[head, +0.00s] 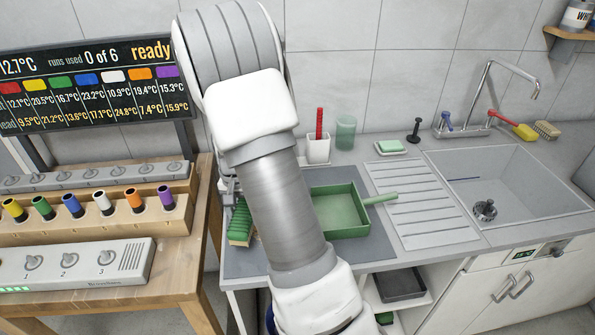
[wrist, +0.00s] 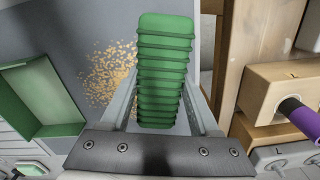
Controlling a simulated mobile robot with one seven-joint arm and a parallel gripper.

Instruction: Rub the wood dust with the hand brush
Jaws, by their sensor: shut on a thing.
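My gripper (wrist: 163,105) is shut on the hand brush (wrist: 165,65), with a finger on either side of its green ribbed body. In the head view the hand brush (head: 240,221) shows at the left end of the grey mat, partly behind my arm, with pale bristles below. The wood dust (wrist: 112,72) is a scatter of tan flakes on the mat, beside the brush on its left in the wrist view. My arm hides the dust in the head view. I cannot tell whether the bristles touch the mat.
A green dustpan (head: 338,212) with a light green handle lies on the grey mat (head: 378,246); it also shows in the wrist view (wrist: 58,130). A wooden bench (head: 178,246) with coloured plugs stands close on the left. A white cup, green tumbler and sink are to the right.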

